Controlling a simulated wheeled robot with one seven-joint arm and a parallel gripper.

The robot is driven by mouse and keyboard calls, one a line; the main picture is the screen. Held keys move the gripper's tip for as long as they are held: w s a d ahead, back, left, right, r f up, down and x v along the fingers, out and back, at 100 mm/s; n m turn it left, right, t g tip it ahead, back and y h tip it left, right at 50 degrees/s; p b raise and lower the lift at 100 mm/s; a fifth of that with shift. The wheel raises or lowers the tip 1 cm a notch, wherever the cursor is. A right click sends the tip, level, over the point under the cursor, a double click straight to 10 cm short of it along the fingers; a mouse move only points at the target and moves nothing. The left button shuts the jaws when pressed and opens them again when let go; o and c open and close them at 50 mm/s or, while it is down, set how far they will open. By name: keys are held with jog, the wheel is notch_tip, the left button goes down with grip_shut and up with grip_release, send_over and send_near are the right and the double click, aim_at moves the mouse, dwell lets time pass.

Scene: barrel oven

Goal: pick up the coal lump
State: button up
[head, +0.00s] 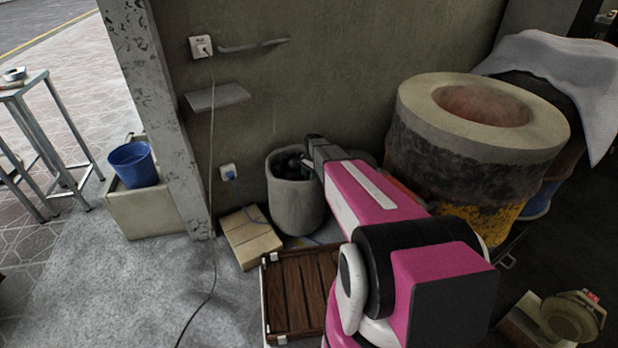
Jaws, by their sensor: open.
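Dark coal lumps (288,166) lie inside a grey round bin (294,205) against the wall; I cannot tell one lump from another. My gripper (308,150) is at the bin's upper right rim, reached over it by my pink arm. Its fingers are small and dark against the coal, and the arm covers the bin's right side. I see no lump held in it. Whether the fingers touch the coal is hidden.
A barrel oven (420,165) with an open round top stands right of the bin. A cardboard box (250,238) and a wooden slatted crate (290,300) sit in front. A blue bucket (133,166) stands left. A cable (213,250) hangs from the wall.

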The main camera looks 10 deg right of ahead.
aim_at(308, 173)
jog(key=c, duration=0.7)
jog(key=shift+r, duration=0.15)
jog(key=shift+r, duration=0.2)
notch_tip(308, 173, up, 3)
jog(key=shift+r, duration=0.2)
jog(key=s+a+r, duration=0.2)
jog(key=a, duration=0.1)
jog(key=s+a+r, duration=0.2)
jog(key=a, duration=0.1)
jog(key=s+a+r, duration=0.3)
jog(key=shift+s, duration=0.1)
